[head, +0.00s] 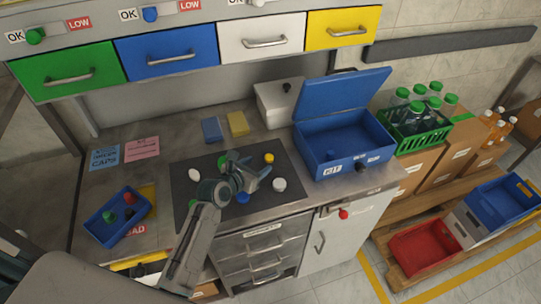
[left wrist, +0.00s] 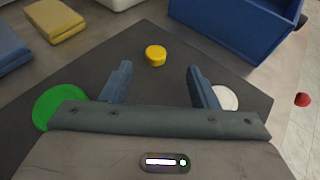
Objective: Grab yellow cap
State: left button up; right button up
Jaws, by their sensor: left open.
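The yellow cap (head: 269,158) lies on the dark mat, right of my left gripper in the head view. In the left wrist view the yellow cap (left wrist: 155,55) sits ahead of the fingers, centred between them and apart from both. My left gripper (head: 262,172) is open and empty, low over the mat; its two fingers also show in the left wrist view (left wrist: 160,80). My right gripper is not in view.
A green cap (left wrist: 60,105) and a white cap (head: 279,184) flank my left gripper. A blue cap (head: 243,197) lies close by. An open blue box (head: 345,165) stands right of the mat (head: 295,165).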

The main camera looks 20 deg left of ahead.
aim_at(268, 157)
pick_arm(q)
jog(key=x, duration=0.4)
jog(key=p+x, duration=0.1)
jog(key=x, duration=0.2)
jog(key=shift+w+a+f, duration=0.1)
jog(key=shift+a+f, duration=0.15)
jog(key=c, duration=1.1)
